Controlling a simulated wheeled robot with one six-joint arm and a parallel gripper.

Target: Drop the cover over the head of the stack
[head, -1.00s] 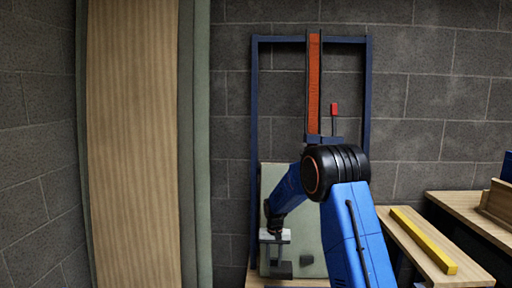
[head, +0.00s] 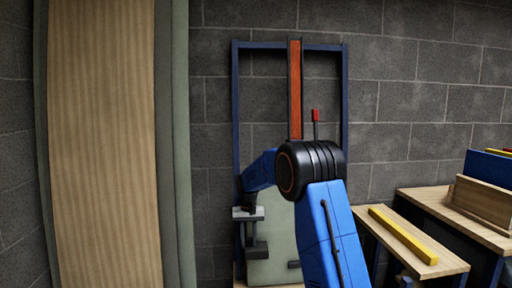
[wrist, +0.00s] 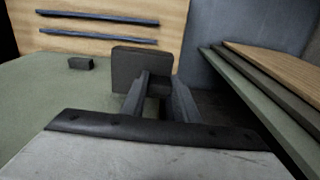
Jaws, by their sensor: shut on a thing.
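My gripper (head: 249,212) is at the end of my bent blue arm, left of centre in the head view. In the wrist view its fingers (wrist: 160,92) are shut on a dark grey block with a flat, plate-like face (wrist: 140,62), probably the cover. It also shows below the gripper in the head view (head: 258,251), in front of a pale grey-green panel (head: 281,228). A tall orange-red column (head: 295,88), probably the stack, stands upright in a dark channel inside a blue frame (head: 344,95). Its lower end is hidden by my arm.
A red-tipped lever (head: 315,116) stands right of the column. A small dark block (head: 294,264) is low on the pale panel. A tall wooden panel (head: 103,140) fills the left. Wooden benches at right carry a yellow bar (head: 403,235) and a wooden block (head: 482,199).

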